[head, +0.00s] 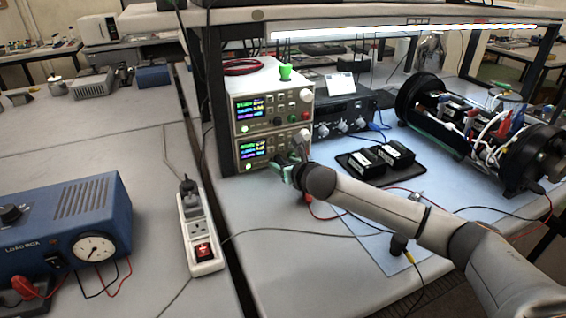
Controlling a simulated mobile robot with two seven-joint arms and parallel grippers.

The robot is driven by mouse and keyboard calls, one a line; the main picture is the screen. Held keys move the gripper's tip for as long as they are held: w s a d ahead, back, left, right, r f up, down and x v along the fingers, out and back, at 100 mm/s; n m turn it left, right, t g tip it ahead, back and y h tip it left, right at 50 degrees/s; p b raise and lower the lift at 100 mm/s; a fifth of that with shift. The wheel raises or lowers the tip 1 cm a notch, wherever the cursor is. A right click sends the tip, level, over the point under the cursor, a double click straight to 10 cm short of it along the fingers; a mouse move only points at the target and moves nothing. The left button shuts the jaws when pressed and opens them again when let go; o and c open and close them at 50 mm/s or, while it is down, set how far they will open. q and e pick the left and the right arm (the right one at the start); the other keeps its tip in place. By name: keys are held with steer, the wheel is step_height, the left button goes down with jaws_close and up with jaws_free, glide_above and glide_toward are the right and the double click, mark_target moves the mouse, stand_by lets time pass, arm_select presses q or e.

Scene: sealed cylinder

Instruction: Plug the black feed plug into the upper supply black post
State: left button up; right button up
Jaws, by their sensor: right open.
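The upper supply (247,127) is a cream box with a lit display, stacked on a similar lower supply (248,167). Its small knobs and posts lie right of the display; I cannot surely pick out the black post. My right gripper (281,167) is open in front of the lower supply, below the upper supply's posts. Its wrist hides part of the lower front. The black feed plug cannot be made out for sure; whether it is near the fingers is too small to tell. My left gripper is not in view.
A red lead (318,211) and a black cable (300,233) lie on the bench under my right arm. A black tray (350,172) with two dark modules, a black instrument (345,112) and a large open cylinder assembly (470,130) stand to the right. A power strip (200,235) stands left.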

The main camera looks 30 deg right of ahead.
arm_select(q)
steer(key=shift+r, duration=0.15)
arm_select(e)
steer(key=shift+c, duration=0.2)
steer(key=c, duration=0.4)
jaws_close()
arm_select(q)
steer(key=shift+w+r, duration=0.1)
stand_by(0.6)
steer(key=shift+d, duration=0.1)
arm_select(e)
steer(key=shift+s, duration=0.1)
steer(key=shift+s+p, duration=0.8)
steer(key=shift+s, duration=0.55)
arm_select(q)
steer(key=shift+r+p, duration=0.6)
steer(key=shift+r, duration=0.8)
arm_select(e)
steer(key=shift+s+a, duration=0.15)
steer(key=shift+s, duration=1.4)
steer(key=shift+a, duration=0.15)
